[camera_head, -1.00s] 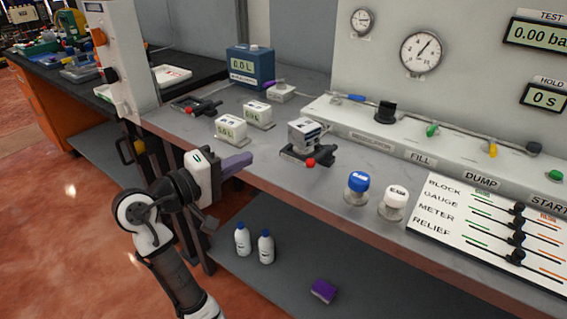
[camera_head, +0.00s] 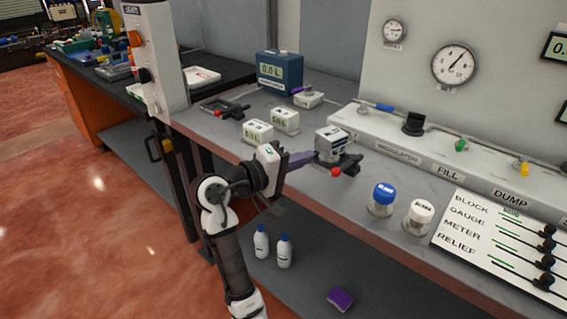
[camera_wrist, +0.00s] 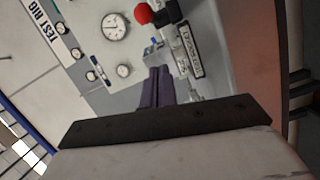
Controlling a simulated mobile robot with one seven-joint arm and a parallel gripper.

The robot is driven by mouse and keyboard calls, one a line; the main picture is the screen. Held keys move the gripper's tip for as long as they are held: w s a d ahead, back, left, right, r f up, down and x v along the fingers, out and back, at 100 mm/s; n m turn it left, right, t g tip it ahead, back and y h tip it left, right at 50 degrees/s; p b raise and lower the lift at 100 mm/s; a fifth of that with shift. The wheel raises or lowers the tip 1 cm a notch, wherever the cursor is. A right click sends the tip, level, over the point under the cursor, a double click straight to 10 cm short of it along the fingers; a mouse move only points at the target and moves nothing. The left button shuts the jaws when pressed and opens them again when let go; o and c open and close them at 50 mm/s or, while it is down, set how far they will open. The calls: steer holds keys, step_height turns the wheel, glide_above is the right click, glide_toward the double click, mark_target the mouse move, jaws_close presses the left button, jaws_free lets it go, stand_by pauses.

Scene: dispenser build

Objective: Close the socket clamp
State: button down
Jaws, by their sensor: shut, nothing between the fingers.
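The socket clamp (camera_head: 350,163) is a dark fixture with a red knob (camera_head: 335,172) on its handle, near the bench's front edge. A grey block (camera_head: 333,137) sits in it. My gripper (camera_head: 314,156), with purple fingers, is shut and empty, and its tips are just left of the clamp and block in the head view. I cannot tell whether they touch. In the wrist view the shut fingers (camera_wrist: 157,72) point toward the wall panel, and the red knob (camera_wrist: 144,13) on its dark handle shows just beyond and above them. My gripper partly hides the clamp's left side.
Two white boxes (camera_head: 285,121) (camera_head: 257,132) stand behind and left of my gripper. Another dark clamp (camera_head: 225,108) lies farther back. A sloped panel with labels (camera_head: 447,173) runs behind.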

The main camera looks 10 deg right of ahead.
mark_target(349, 164)
steer(key=shift+x, duration=1)
steer(key=shift+s+d+f, duration=0.1)
steer(key=shift+s+d, duration=0.25)
steer(key=shift+s, duration=0.2)
steer(key=shift+s+d+f, duration=0.1)
steer(key=shift+s+d, duration=0.3)
steer(key=shift+s, duration=0.15)
steer(key=shift+s+d+f+p, duration=0.15)
steer(key=shift+s+d+p, duration=0.2)
steer(key=shift+s, duration=0.2)
steer(key=shift+d, duration=0.1)
